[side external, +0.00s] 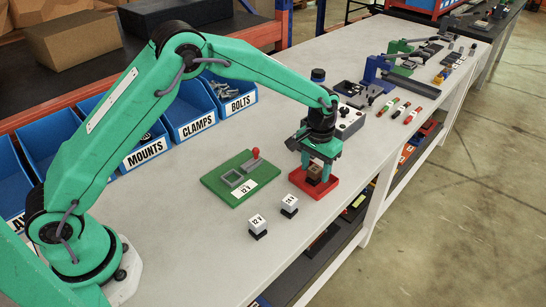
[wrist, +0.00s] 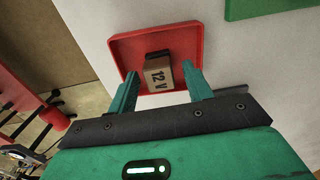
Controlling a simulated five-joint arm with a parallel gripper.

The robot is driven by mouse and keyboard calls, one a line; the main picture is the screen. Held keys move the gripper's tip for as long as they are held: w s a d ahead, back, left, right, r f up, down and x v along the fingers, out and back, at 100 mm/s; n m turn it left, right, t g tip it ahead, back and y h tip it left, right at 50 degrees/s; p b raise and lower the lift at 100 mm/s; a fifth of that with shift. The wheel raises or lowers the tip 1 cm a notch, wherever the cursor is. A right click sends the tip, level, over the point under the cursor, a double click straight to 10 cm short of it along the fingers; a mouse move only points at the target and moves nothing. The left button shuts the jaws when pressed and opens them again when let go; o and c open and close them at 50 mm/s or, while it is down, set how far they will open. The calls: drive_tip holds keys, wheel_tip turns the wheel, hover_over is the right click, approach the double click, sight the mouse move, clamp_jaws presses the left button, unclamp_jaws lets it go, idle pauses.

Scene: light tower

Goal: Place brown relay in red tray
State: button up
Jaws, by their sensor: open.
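The brown relay (side external: 314,172), labelled 12 V in the wrist view (wrist: 160,77), is at the red tray (side external: 325,193). In the wrist view it appears within the rim of the tray (wrist: 126,48), its label facing the camera. My gripper (side external: 316,170) is low over the tray with its green fingers open. In the wrist view the gripper (wrist: 162,85) has one finger on each side of the relay, with a gap on the left. The relay's underside is hidden, so whether it rests fully on the tray floor cannot be seen.
A green board (side external: 241,181) with a red-knobbed lever lies left of the tray. Two white-topped relays, one marked 12 V (side external: 257,226) and one 24 V (side external: 289,206), stand in front. The table's right edge is close to the tray.

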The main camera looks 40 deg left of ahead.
sight(315, 168)
wheel_tip(315, 168, up, 12)
idle(0.6)
drive_tip(key=shift+r, duration=0.1)
idle(0.4)
drive_tip(key=s+a+r+t, duration=0.3)
drive_tip(key=s+a+r, duration=0.6)
drive_tip(key=s+r, duration=0.45)
drive_tip(key=s+a+f+t, duration=0.1)
drive_tip(key=s+a, duration=0.1)
drive_tip(key=s, duration=0.7)
drive_tip(key=s+a+f+t, duration=0.1)
drive_tip(key=s+a+f, duration=0.1)
drive_tip(key=s, duration=0.7)
drive_tip(key=shift+a+f+t, duration=0.2)
drive_tip(key=shift+a+t, duration=0.1)
drive_tip(key=shift+a, duration=0.5)
